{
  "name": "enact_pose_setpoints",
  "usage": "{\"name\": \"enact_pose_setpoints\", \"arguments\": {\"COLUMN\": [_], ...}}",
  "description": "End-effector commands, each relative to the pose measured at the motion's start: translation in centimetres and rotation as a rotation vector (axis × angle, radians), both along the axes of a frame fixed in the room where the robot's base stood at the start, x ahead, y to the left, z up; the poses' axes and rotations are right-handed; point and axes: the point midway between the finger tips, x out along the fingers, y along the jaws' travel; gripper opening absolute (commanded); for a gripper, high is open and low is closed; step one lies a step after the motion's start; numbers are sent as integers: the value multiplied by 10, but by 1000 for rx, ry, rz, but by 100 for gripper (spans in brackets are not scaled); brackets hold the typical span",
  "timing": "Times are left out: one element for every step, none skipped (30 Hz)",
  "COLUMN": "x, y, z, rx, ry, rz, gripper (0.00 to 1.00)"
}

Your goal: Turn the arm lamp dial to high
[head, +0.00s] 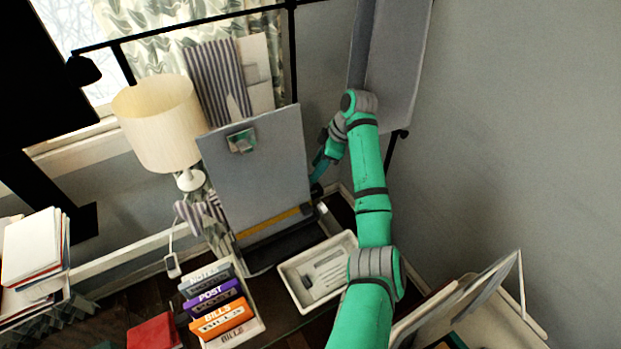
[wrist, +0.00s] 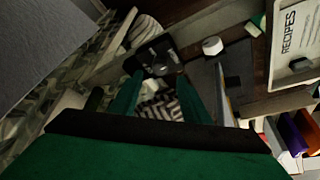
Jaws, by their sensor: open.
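A black lamp head (head: 83,70) hangs from a long thin black arm at the upper left of the head view. A cream-shaded table lamp (head: 160,122) stands below it. A dark box (wrist: 157,57) and a small white round object (wrist: 212,46) show past the fingertips.
The grey clipboard-like board (head: 255,160) stands left of my gripper. A white tray (head: 318,275) and a file holder with coloured folders (head: 222,320) lie in front. A tall grey panel (head: 395,60) and the wall are to the right.

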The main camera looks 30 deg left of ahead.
Motion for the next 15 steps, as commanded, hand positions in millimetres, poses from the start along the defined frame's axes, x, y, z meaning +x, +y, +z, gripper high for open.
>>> {"name": "enact_pose_setpoints", "arguments": {"x": [-2, -2, -3, -4, -5, -5, -6, -6, -6, -7, -7, -8, -8, -8, -8], "y": [3, 5, 7, 9, 11, 13, 14, 16, 17, 18, 19, 20, 20, 21, 21], "z": [-9, -14, -21, -25, -29, -34, -38, -41, -45, -48, -50, -52, -53, -54, -55], "rx": [-1, 0, 0, -1, -1, -1, -1, -1, 0, 0, 0, 0, 0, 0, 1], "ry": [2, 1, 1, 1, 0, 0, 0, 0, -1, -1, -1, -1, -1, -1, -1], "rz": [1, -1, 0, 0, 0, 0, 0, 0, -1, -1, -1, -1, -1, -1, -2], "gripper": [43, 43, 43, 43, 43, 43, 43, 43, 43, 43, 43, 43, 43, 43, 43]}}
